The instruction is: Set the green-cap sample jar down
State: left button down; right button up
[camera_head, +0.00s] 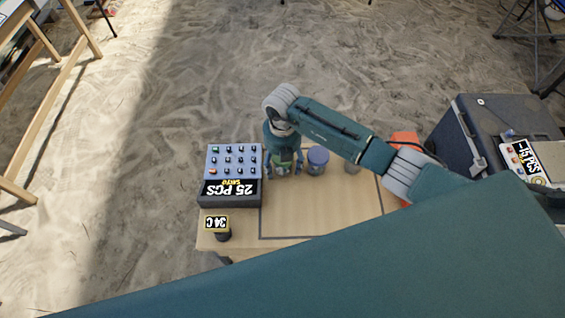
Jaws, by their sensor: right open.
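The green-cap sample jar (282,158) is at the back of the small light-wood table (330,215), just right of the blue box. My right gripper (284,173) points down over it from above. Its fingers are open, one on each side of the jar. The gripper's body hides part of the jar, and I cannot tell whether the fingers touch it. The jar appears to be at table level. My left gripper is not in view.
A blue-capped jar (317,158) stands close right of the gripper, with a greyish jar (352,168) further right. A box labelled "25 PCS" (231,189) is left. A "34 C" display (217,223) stands front left. An orange object (404,141) and dark case (465,130) are right.

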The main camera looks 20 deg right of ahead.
notch_tip(320, 180, up, 11)
jog(key=shift+r, duration=0.65)
jog(key=shift+a, duration=0.1)
